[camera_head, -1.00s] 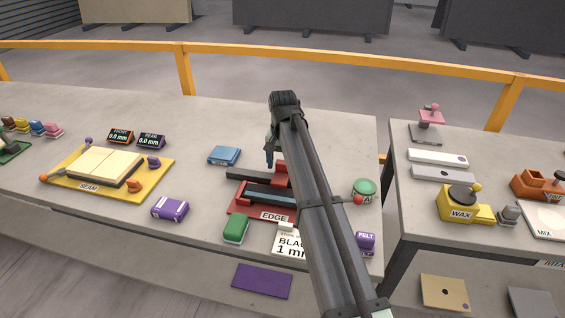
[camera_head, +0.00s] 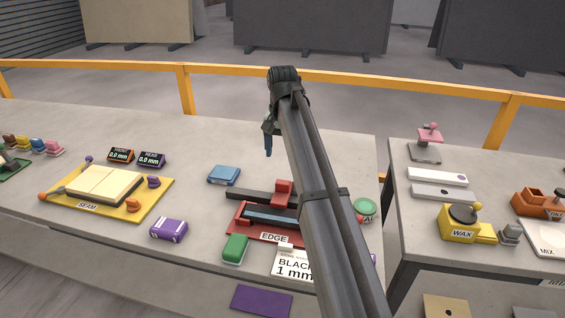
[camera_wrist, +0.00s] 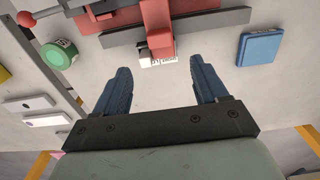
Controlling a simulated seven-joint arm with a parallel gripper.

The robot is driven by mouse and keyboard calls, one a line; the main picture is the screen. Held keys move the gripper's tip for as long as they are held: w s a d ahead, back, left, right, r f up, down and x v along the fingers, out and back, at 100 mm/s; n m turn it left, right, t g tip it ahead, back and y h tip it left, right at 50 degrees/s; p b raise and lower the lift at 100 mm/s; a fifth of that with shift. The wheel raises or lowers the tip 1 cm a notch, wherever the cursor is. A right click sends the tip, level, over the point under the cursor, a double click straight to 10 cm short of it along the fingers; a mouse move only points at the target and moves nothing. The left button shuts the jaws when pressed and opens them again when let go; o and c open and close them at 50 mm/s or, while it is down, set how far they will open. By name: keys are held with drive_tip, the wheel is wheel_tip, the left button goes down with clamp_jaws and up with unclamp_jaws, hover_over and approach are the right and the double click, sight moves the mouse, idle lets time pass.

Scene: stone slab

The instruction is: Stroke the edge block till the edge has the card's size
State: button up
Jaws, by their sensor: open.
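The edge fixture has a red base (camera_head: 238,228) labelled EDGE, with a dark rail (camera_head: 247,195) and a blue-grey bar (camera_head: 268,216). A red block (camera_head: 283,190) stands upright at the rail; it also shows in the wrist view (camera_wrist: 157,28) with a small white part by its end. The white card (camera_head: 288,262) reads "BLACK 1 mm"; my arm hides its right side. My gripper (camera_head: 268,152) is open and empty, raised beyond the fixture. In the wrist view its blue fingers (camera_wrist: 160,68) are apart, with the red block ahead of them, not between them.
A blue box (camera_head: 224,175) lies left of the fixture, a green block (camera_head: 235,249) in front, and a round green tin (camera_head: 365,209) at right. A yellow SEAM board (camera_head: 63,200) is farther left. A gap separates the right-hand table with the yellow WAX pot (camera_head: 458,222).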

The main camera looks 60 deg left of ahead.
sight(282, 182)
drive_tip(key=shift+r, duration=0.85)
drive_tip(key=shift+f, duration=0.1)
wheel_tip(282, 182, down, 14)
drive_tip(key=shift+r, duration=0.15)
idle(0.5)
drive_tip(key=c, duration=1.3)
clamp_jaws()
